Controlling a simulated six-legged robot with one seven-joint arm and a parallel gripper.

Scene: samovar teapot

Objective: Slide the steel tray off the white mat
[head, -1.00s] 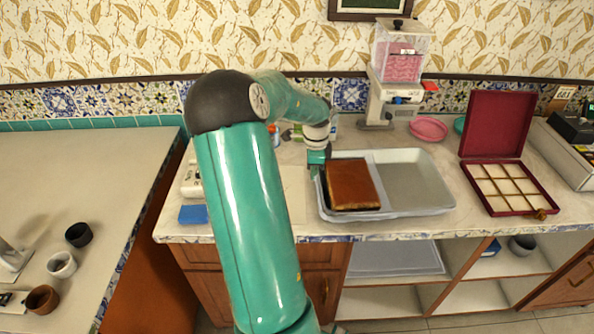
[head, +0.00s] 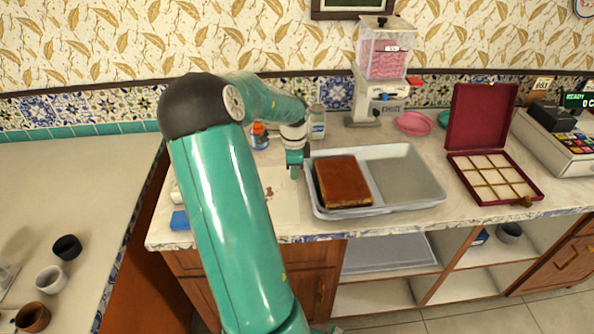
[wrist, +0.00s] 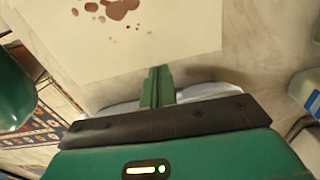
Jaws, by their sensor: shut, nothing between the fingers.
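The steel tray (head: 437,199) is a wide grey pan lying flat on the counter in the head view, with a brown slab (head: 342,181) in its left part. The white mat (head: 284,205) lies to the left of the tray; the wrist view shows it with brown stains (wrist: 178,38) and a strip of bare counter between its edge and the tray rim (wrist: 205,90). My arm hides part of the mat in the head view. My gripper (head: 294,175) is shut and empty, pointing down just left of the tray's left rim. Its fingers also show in the wrist view (wrist: 157,84).
An open maroon box (head: 493,178) stands right of the tray. Behind are a pink-filled dispenser (head: 384,60), a pink dish (head: 413,123) and a bottle (head: 317,122). A blue block (head: 180,220) lies left of my arm. Some counter is clear between tray and box.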

